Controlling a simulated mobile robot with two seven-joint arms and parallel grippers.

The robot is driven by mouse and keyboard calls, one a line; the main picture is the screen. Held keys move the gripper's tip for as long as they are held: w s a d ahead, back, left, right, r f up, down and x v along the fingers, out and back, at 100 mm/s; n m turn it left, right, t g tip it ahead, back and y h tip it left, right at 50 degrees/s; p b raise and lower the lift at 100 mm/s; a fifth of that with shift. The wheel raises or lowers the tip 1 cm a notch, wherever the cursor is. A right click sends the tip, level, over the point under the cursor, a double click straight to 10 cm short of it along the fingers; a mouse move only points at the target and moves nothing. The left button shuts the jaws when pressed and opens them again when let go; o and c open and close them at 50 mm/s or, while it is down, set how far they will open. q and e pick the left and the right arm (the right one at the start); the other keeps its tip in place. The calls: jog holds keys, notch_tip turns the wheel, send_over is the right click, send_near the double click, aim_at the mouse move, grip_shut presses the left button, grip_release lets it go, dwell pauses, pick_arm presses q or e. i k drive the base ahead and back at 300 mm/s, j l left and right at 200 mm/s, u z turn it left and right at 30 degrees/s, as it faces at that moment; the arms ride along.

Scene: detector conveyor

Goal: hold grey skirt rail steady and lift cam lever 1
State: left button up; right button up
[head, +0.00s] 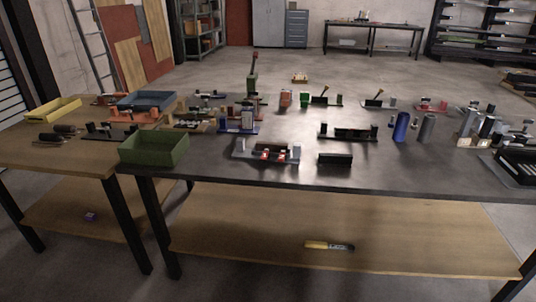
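Neither of my grippers shows in the head view. Two small fixtures with slanted dark levers stand toward the back of the dark table: one lever (323,93) beside a green block, another lever (378,95) to its right. I cannot tell which is cam lever 1. A grey rail-like base (243,155) with red and pale parts lies near the table's front edge. I cannot tell whether it is the grey skirt rail.
A green bin (154,148) stands at the dark table's front left corner. A blue tray (146,101) and a yellow tray (52,110) are on the wooden table. Blue and grey cylinders (401,127) stand at right. A black block (335,159) lies near the front edge.

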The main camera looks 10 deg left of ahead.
aim_at(264, 156)
jog(key=i+l+u, duration=0.6)
jog(key=i+l, duration=0.15)
jog(key=l, duration=0.1)
